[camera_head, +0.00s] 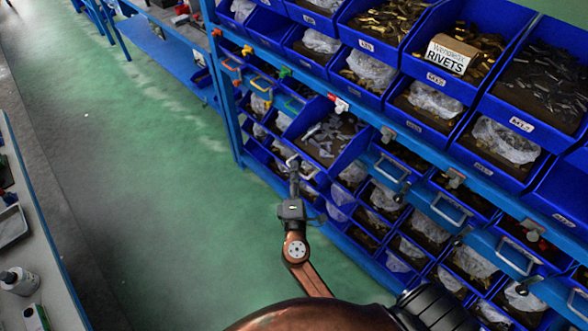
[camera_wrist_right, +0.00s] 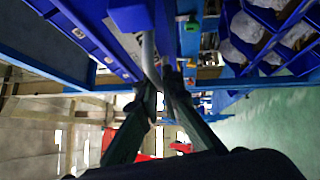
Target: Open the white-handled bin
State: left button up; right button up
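The white-handled bin (camera_head: 345,158) is a blue bin in the rack's middle row. It sticks out from the row and tilts forward, with grey metal parts showing inside. Its pale handle (camera_head: 305,168) is at its front, partly hidden by my right gripper (camera_head: 293,172). In the right wrist view, the pale handle bar (camera_wrist_right: 149,58) runs down between the two dark fingertips of my right gripper (camera_wrist_right: 160,86), which are close together around it. My left gripper is not in view.
Bins with yellow, blue, orange and grey handles line the same rack, such as a grey-handled one (camera_head: 452,208). Open bins of fasteners and a rivets box (camera_head: 451,55) sit above. Green floor (camera_head: 150,180) is clear to the left. A bench (camera_head: 40,240) stands at far left.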

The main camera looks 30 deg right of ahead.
jog(key=o, duration=0.4)
jog(key=shift+o, duration=0.2)
jog(key=v, duration=1.2)
jog(key=shift+f, duration=0.1)
